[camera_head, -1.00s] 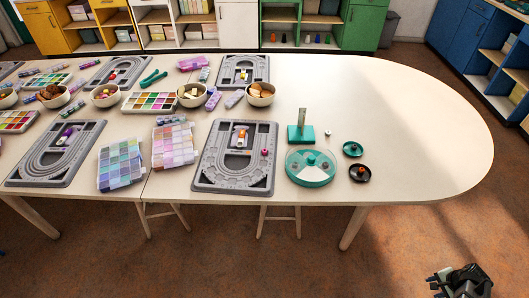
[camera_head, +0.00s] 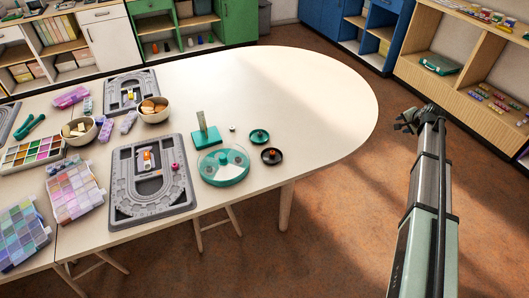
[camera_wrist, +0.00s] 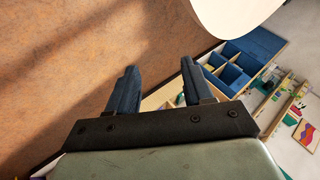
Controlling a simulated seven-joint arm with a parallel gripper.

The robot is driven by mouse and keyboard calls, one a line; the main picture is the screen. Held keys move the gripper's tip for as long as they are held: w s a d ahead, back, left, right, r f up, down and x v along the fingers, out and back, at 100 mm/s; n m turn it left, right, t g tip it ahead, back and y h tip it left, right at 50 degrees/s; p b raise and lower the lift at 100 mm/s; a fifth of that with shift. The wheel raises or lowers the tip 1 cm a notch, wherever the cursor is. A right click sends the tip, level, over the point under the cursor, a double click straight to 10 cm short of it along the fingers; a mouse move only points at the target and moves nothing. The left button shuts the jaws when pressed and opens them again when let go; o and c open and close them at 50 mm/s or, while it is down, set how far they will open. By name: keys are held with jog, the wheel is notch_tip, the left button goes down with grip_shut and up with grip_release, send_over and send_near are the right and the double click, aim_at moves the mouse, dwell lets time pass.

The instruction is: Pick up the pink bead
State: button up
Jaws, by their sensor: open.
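The pink bead (camera_head: 175,167) is small and sits toward the right side of the nearer grey bead board (camera_head: 123,205) on the white table. My gripper (camera_head: 406,121) is off the table's right end, over the floor and far to the right of the bead. In the wrist view, the two dark fingers of my gripper (camera_wrist: 158,82) are apart with nothing between them. The bead does not show in the wrist view.
Divided bead boxes (camera_head: 74,192) lie left. The table's right end is clear.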

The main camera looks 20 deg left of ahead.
jog(key=s+a+r+n+g, duration=0.2)
jog(key=s+a+n, duration=0.25)
jog(key=a, duration=1.05)
jog(key=s+a+r+n+g+y, duration=0.1)
jog(key=s+a+n, duration=0.4)
jog(key=a, duration=1.1)
jog(key=s+a+r+n+g, duration=0.25)
jog(key=a+n, duration=0.45)
jog(key=a, duration=0.8)
notch_tip(320, 180, up, 5)
jog(key=n+g+h, duration=0.3)
jog(key=n, duration=1.5)
send_over(175, 166)
jog(key=a, duration=0.1)
jog(key=shift+m+t, duration=0.25)
notch_tip(175, 166, down, 13)
jog(key=shift+w+f, duration=0.1)
jog(key=shift+w, duration=0.05)
jog(key=shift+c, duration=0.2)
grip_shut()
